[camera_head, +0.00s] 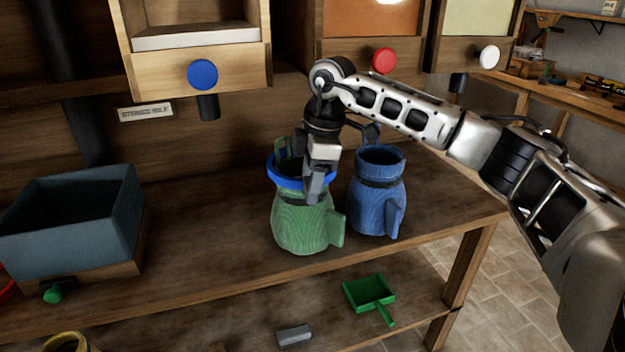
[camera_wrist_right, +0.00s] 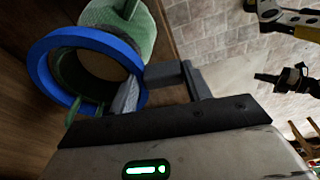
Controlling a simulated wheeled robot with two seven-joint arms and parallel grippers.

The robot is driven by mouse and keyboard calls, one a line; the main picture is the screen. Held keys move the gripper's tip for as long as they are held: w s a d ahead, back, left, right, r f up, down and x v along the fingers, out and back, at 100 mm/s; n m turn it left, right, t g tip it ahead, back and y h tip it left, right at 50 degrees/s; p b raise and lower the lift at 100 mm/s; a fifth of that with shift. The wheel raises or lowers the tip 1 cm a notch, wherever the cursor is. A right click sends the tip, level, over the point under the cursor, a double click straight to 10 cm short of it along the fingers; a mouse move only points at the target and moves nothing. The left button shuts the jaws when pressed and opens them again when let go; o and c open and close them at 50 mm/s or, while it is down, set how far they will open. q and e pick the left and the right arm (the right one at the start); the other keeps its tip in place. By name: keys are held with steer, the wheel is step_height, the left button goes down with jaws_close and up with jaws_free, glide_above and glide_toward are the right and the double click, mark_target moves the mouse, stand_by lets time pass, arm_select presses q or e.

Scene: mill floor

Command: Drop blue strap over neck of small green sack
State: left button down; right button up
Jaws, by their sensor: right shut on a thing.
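The small green sack (camera_head: 303,226) stands upright on the bench, its mouth open upward. It also shows in the right wrist view (camera_wrist_right: 145,32). The blue strap (camera_head: 272,172) is a stiff ring at the sack's top. In the right wrist view the strap (camera_wrist_right: 42,75) frames the sack's mouth, off-centre to the left. Green sack edges show inside the ring; I cannot tell how low it sits all round. My right gripper (camera_head: 316,185) points down at the ring's near right side and is shut on the strap. My left gripper is not in view.
A blue sack (camera_head: 376,200) stands close to the right of the green one. A grey-blue bin (camera_head: 75,225) is at the left. Drawers with blue (camera_head: 202,74), red (camera_head: 383,60) and white knobs hang above. A green scoop (camera_head: 370,292) lies on the lower shelf.

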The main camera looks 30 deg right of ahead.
steer(key=shift+g, duration=0.3)
steer(key=shift+s+a+f+b, duration=0.1)
steer(key=shift+s+f+b, duration=0.15)
steer(key=shift+f, duration=0.6)
steer(key=shift+s+a+f+b, duration=0.1)
steer(key=shift+s+f+b, duration=0.15)
steer(key=shift+f, duration=0.65)
steer(key=shift+s+a+f+b, duration=0.1)
steer(key=shift+s+f+b, duration=0.15)
steer(key=shift+f, duration=0.6)
steer(key=shift+w+d+f, duration=0.2)
steer(key=shift+w+f, duration=0.55)
steer(key=shift+w, duration=0.3)
steer(key=shift+c, duration=0.4)
steer(key=shift+s+d+r, duration=0.15)
steer(key=shift+s+r, duration=0.05)
steer(key=shift+r, duration=0.25)
steer(key=o, duration=1.3)
steer(key=shift+r, duration=0.1)
steer(key=shift+s, duration=0.1)
steer(key=shift+r, duration=0.1)
steer(key=r, duration=0.5)
steer(key=d+r, duration=0.1)
steer(key=r, duration=0.4)
steer(key=s+d+r, duration=0.1)
steer(key=r, duration=0.4)
steer(key=shift+r, duration=0.35)
